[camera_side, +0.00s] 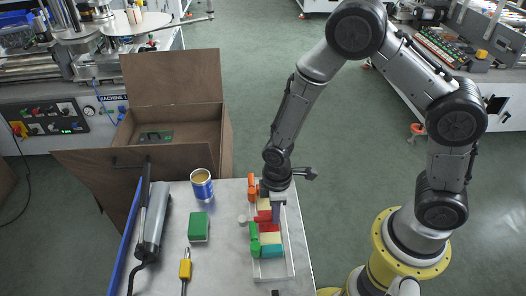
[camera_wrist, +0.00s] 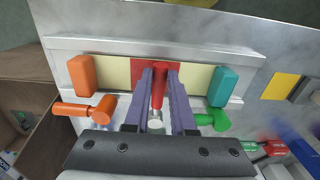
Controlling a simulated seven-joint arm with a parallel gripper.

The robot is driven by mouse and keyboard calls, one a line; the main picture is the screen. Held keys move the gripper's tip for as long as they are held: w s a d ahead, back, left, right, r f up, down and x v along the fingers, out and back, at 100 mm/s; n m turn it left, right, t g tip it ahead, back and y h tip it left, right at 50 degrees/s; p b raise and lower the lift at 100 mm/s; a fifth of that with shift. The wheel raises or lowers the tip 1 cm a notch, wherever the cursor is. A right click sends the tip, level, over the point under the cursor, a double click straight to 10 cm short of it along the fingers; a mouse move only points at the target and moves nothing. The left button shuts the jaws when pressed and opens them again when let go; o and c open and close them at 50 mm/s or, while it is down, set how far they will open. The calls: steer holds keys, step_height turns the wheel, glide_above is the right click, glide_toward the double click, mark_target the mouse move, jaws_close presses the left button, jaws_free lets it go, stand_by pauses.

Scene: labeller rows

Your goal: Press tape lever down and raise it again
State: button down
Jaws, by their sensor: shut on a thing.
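My gripper (camera_side: 276,217) is over the white tray of coloured blocks. In the wrist view, its two grey-purple fingers (camera_wrist: 160,68) are closed on a red rod-shaped lever (camera_wrist: 157,88) with a pale round end (camera_wrist: 155,124). An orange lever (camera_wrist: 85,110) lies to its left and a green lever (camera_wrist: 212,119) to its right. The orange lever (camera_side: 252,188) and green lever (camera_side: 254,240) also show along the tray's left side in the side view. No label shows which one is the tape lever. The fingers partly hide the red lever.
The white tray (camera_side: 290,262) holds orange, cream, red and teal blocks (camera_wrist: 224,86). An open brown box (camera_side: 172,80) stands behind.

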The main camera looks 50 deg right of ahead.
mark_target(264, 217)
steer(key=shift+w+a+r+g+h, duration=0.2)
steer(key=shift+a+r+g+h, duration=0.05)
steer(key=shift+r+g+h, duration=0.3)
steer(key=shift+w+a+r+g+h, duration=0.2)
steer(key=shift+r+g+h, duration=0.3)
steer(key=shift+g+h, duration=0.05)
steer(key=shift+w+a+r+g+h, duration=0.3)
steer(key=shift+r+g+h, duration=0.15)
steer(key=shift+g+h, duration=0.05)
steer(key=shift+w+a+r+g+h, duration=0.3)
steer(key=shift+r+g+h, duration=0.15)
steer(key=shift+g+h, duration=0.05)
steer(key=shift+w+a+r+g+h, duration=0.6)
steer(key=shift+w+a+g+h, duration=0.15)
steer(key=shift+g+h, duration=0.35)
